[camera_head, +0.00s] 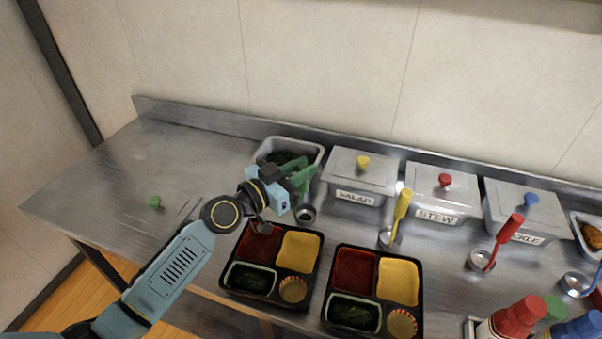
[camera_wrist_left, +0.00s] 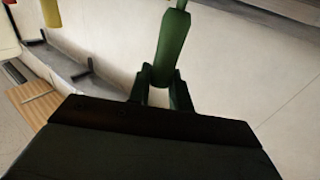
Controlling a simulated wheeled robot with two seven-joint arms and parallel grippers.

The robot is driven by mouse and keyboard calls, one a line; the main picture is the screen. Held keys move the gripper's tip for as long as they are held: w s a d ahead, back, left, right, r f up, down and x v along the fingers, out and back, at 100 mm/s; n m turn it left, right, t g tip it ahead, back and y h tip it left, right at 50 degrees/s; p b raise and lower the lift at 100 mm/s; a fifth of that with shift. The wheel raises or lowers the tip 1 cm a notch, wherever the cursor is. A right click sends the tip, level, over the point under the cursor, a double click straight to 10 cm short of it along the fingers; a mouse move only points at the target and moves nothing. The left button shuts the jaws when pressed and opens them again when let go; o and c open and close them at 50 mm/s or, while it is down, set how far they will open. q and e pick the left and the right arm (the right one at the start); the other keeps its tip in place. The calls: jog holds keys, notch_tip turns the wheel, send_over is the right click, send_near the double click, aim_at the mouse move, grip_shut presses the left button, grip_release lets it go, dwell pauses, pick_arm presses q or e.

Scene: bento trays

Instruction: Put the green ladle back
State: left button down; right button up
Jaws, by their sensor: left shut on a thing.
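My left gripper (camera_head: 292,186) is shut on the green ladle (camera_head: 303,176), just in front of the open bin of greens. In the left wrist view, its two dark fingers (camera_wrist_left: 164,88) close around the green handle (camera_wrist_left: 173,42). A round steel cup (camera_head: 306,214) shows just below the gripper. I cannot tell whether it is the ladle's bowl or a separate holder. My right gripper is not in view.
The open bin (camera_head: 319,152) holds dark greens. Lidded bins labelled salad (camera_head: 344,183), stew (camera_head: 424,201) and pickle stand right. Yellow (camera_head: 402,205) and red (camera_head: 508,232) ladles stand before them. Two filled bento trays (camera_head: 325,300) sit in front.

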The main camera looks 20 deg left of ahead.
pick_arm(q)
jog(key=shift+f, duration=0.1)
jog(key=c, duration=1.3)
grip_release()
